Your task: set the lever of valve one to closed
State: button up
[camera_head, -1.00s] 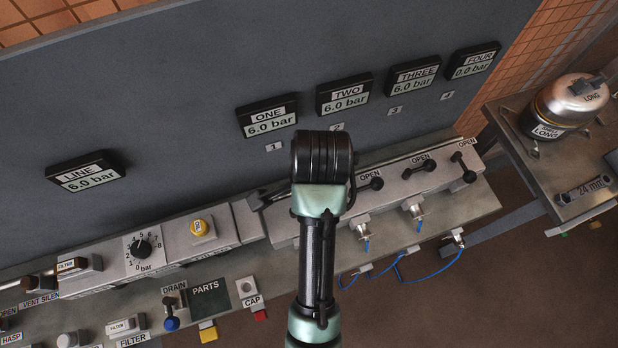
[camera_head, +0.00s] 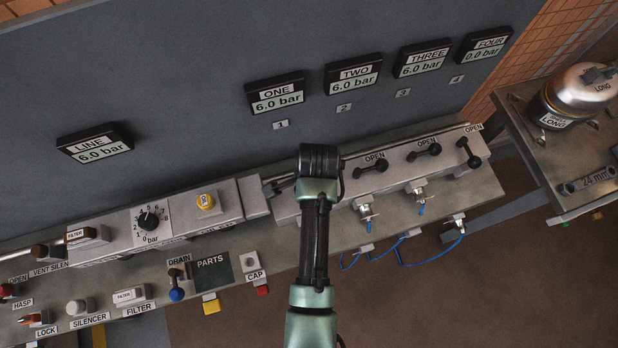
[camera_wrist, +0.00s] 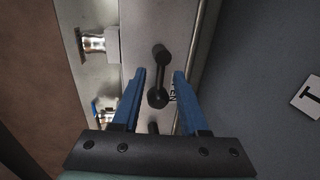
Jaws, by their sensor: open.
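The lever of valve one (camera_wrist: 161,75) is a black bar with round ends on the pale valve block. In the wrist view it lies lengthwise along the block, with a partly covered OPEN label beside its lower end. My gripper (camera_wrist: 160,71) is open, with one blue finger on each side of the lever in the picture. I cannot tell how far the fingertips are above the block or whether they touch the lever. In the head view my arm hides this lever and my fingers. Gauge ONE (camera_head: 276,93) reads 6.0 bar.
Levers two (camera_head: 371,166) and three (camera_head: 424,150) lie along the block by OPEN labels; lever four (camera_head: 468,152) stands across it. Hose couplings (camera_head: 367,212) stick out in front. The panel wall (camera_head: 200,110) rises close behind the block. The regulator knob (camera_head: 148,221) is left.

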grip_shut()
dwell(1.4)
